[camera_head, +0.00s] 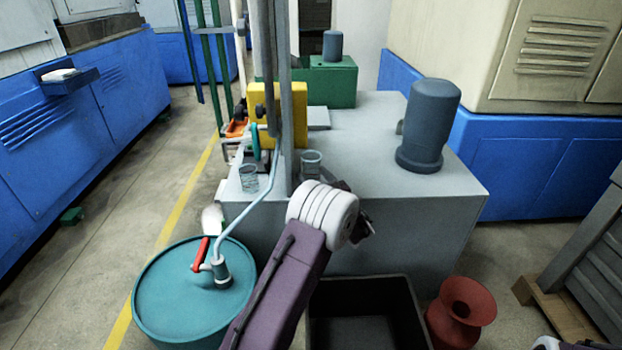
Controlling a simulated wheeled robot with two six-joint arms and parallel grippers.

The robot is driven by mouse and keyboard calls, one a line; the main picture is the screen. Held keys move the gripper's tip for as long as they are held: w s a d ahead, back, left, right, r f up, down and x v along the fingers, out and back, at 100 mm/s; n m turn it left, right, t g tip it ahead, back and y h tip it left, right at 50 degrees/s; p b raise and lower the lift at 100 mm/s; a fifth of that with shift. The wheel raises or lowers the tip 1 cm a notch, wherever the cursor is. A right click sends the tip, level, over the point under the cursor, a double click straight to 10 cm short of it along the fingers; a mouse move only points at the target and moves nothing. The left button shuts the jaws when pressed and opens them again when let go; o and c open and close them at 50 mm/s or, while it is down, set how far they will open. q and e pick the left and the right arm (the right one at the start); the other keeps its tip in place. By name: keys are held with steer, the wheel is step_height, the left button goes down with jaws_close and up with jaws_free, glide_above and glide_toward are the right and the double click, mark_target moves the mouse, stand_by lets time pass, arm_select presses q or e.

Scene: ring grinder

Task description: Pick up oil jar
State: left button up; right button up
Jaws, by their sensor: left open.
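Two small grey see-through jars stand on the grey machine top (370,120). One jar (248,178) is at its left front corner, and the other jar (312,162) is just right of the grey upright post. I cannot tell which is the oil jar. My left gripper (364,222) is at the front edge of the machine top, right of and nearer than both jars. It is open, with no object seen in it, and is partly hidden by its white wrist. My right gripper is not in view; a bit of my right arm shows at the bottom right corner.
A teal drum (165,290) with a red-handled pump stands at the front left. A black open bin (400,290) and a red flared pot (461,312) are below the machine. A dark blue-grey cylinder (428,120) stands on the machine top's right side.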

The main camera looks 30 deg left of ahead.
arm_select(q)
steer(key=shift+r, duration=0.1)
steer(key=c, duration=1.1)
